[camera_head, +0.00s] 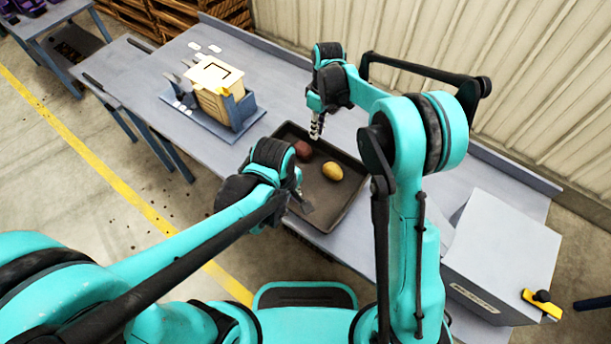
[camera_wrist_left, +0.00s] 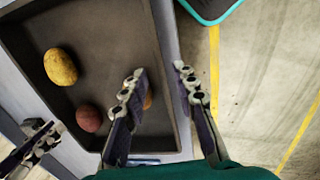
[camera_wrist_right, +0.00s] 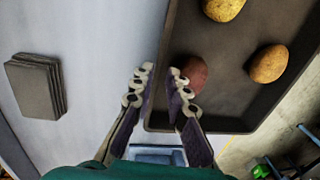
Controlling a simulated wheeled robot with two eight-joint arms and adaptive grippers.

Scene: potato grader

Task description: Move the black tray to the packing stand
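The black tray (camera_head: 345,205) lies on the long grey table with potatoes in it. A red potato (camera_head: 302,150) and a yellow potato (camera_head: 332,171) show in the head view; the wrist views show a third, yellowish potato (camera_wrist_right: 269,63). My left gripper (camera_head: 303,200) is at the tray's near side. In the left wrist view its fingers (camera_wrist_left: 160,72) are apart, one inside and one outside the tray wall. My right gripper (camera_head: 316,130) is at the far side. Its fingers (camera_wrist_right: 158,72) are apart on either side of the tray wall. No label marks the packing stand.
A blue holder (camera_head: 244,122) with a light box stands left of the tray. A smaller grey table (camera_head: 115,68) adjoins at the left, and another (camera_head: 45,20) stands farther off. A grey box (camera_head: 505,250) is at the right. A dark stack (camera_wrist_right: 35,88) lies beyond the tray.

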